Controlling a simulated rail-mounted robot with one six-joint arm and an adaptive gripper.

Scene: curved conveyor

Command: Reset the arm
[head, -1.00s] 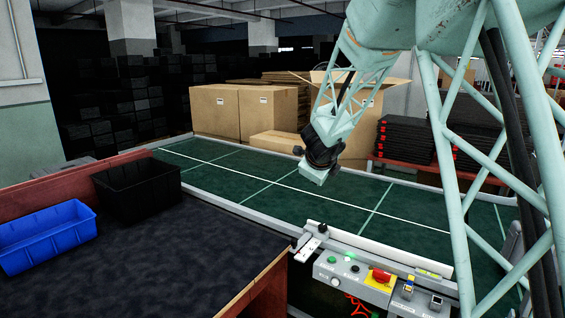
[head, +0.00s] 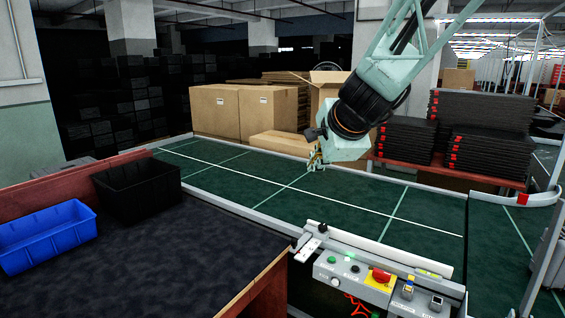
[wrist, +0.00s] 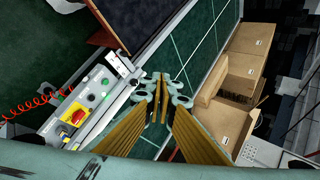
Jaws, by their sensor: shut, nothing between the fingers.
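My gripper (head: 316,161) hangs above the far side of the green conveyor (head: 345,205) in the head view, below the dark wrist joint of my arm. In the wrist view my gripper (wrist: 161,88) points over the conveyor belt, its fingertips close together with nothing between them. It is clear of the belt and touches nothing that I can see.
A control panel (head: 360,278) with a red button stands at the conveyor's near edge. A blue bin (head: 45,240) and a black bin (head: 138,188) sit on the dark table at left. Cardboard boxes (head: 215,112) and stacked black trays (head: 490,130) stand behind. The visible belt is empty.

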